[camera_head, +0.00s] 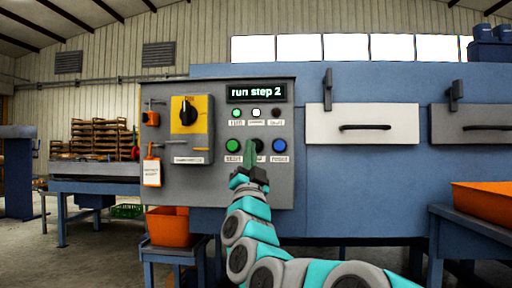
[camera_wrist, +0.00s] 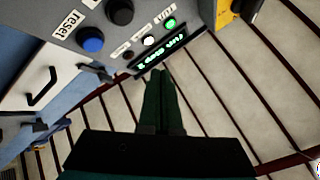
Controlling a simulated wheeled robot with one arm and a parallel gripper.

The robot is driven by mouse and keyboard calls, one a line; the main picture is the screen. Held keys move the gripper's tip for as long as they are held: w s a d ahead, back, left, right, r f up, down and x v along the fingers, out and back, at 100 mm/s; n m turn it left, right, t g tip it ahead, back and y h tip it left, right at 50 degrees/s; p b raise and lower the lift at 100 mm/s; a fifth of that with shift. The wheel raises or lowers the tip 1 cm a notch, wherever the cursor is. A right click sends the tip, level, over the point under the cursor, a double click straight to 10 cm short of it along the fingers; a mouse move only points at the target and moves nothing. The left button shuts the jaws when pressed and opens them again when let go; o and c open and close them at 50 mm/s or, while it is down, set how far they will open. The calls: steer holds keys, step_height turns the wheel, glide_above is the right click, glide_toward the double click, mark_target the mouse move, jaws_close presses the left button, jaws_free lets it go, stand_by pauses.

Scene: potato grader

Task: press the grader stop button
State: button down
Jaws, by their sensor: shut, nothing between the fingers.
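The grey control panel (camera_head: 285,185) carries a row of three buttons: a green one (camera_head: 232,145) on the left, a black one (camera_head: 260,146) in the middle and a blue one (camera_head: 279,145) on the right. The wrist view shows the black button (camera_wrist: 119,12) uncovered and the blue button (camera_wrist: 91,40) labelled "reset". My gripper's green fingers (camera_wrist: 159,75) are together and empty, in front of the panel. I cannot tell whether they touch it.
The display (camera_head: 257,93) reads "run step 2"; green and white lamps glow below it. A black rotary switch (camera_head: 188,111) on a yellow plate stands left. A drawer (camera_head: 361,124) with a handle is right. Orange bins stand low at left (camera_head: 168,226) and right (camera_head: 484,203).

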steer(key=w+p, duration=0.1)
steer(key=w, duration=0.7)
steer(key=shift+w+d, duration=0.15)
steer(key=shift+w, duration=0.1)
stand_by(1.9)
steer(key=shift+w, duration=0.45)
steer(key=shift+w, duration=0.45)
stand_by(0.6)
steer(key=shift+s, duration=0.15)
steer(key=shift+s+b, duration=0.4)
steer(key=shift+s, duration=0.4)
